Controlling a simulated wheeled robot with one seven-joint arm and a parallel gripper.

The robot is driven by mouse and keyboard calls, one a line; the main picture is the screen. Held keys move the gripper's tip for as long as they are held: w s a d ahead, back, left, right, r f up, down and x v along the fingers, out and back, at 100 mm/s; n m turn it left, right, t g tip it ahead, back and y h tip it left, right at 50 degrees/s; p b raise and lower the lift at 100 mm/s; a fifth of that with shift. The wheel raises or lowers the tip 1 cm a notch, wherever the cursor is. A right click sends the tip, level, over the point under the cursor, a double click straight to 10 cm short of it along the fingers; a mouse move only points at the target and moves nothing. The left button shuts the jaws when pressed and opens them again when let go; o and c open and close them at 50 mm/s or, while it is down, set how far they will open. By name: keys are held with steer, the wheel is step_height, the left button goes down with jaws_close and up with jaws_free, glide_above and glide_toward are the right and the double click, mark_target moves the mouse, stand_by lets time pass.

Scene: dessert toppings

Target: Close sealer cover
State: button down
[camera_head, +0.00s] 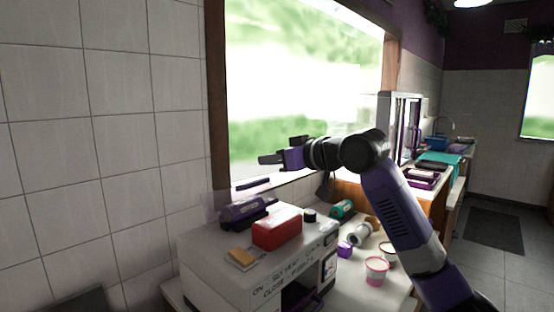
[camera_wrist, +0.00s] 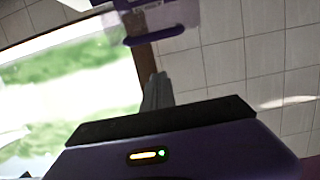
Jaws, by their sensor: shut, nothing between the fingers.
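The sealer is a white box (camera_head: 215,252) with printed lettering on its front, at the lower middle of the head view. A dark purple part (camera_head: 245,210) sits at its back left, with a faint see-through purple panel (camera_head: 211,204) beside it. This looks like the cover, standing raised. In the wrist view a see-through panel (camera_wrist: 188,16) with a purple bar (camera_wrist: 155,36) shows at the top, ahead of the fingers. My gripper (camera_head: 262,159) is shut and empty, above and behind the sealer near the window; its grey fingers show in the wrist view (camera_wrist: 157,88). I cannot tell if they touch the panel.
The tiled wall is close on the left.

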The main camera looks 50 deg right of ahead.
mark_target(259, 182)
steer(key=w+f, duration=0.2)
steer(key=f, duration=0.1)
steer(key=w+f+p, duration=0.1)
steer(key=shift+f, duration=0.3)
stand_by(0.3)
steer(key=f+b, duration=0.1)
steer(key=s+b, duration=0.1)
steer(key=shift+a+f+t+b, duration=0.1)
steer(key=shift+f+t+b, duration=0.2)
steer(key=shift+f, duration=0.1)
steer(key=s+f+t+b, duration=0.1)
steer(key=f+b, duration=0.1)
steer(key=b, duration=0.2)
steer(key=s+f+t+b, duration=0.2)
steer(key=b, duration=0.2)
steer(key=shift+b, duration=0.4)
steer(key=shift+s+f+t+b, duration=0.35)
steer(key=shift+t+b, duration=0.05)
steer(key=shift+b, duration=0.5)
